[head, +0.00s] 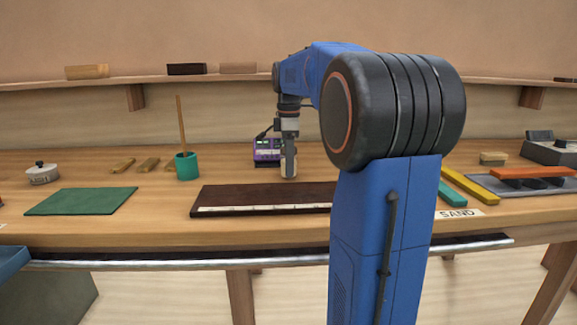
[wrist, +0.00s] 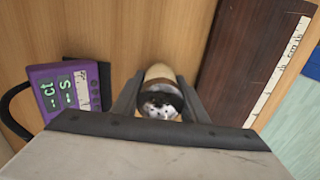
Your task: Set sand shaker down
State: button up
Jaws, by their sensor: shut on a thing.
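The sand shaker (wrist: 160,93) is a small cylinder with a pale body, a brown band and a dark, white-speckled end facing the wrist camera. My gripper (wrist: 161,78) has one finger on each side of it and is shut on it. In the head view my gripper (head: 289,162) points down over the back middle of the bench, just behind the dark board. Whether the shaker touches the bench cannot be told. A white label reading SAND (head: 458,213) lies at the bench's front right, partly behind my arm.
A purple meter (head: 267,150) with a cable stands close left of my gripper. The dark board with a pale marked strip (head: 245,198) lies in front. A teal cup with a stick (head: 187,167), wooden blocks (head: 147,164) and a green mat (head: 82,201) are to the left.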

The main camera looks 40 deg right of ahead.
jog(key=shift+f, duration=0.3)
jog(key=shift+f, duration=0.15)
jog(key=o, duration=1.2)
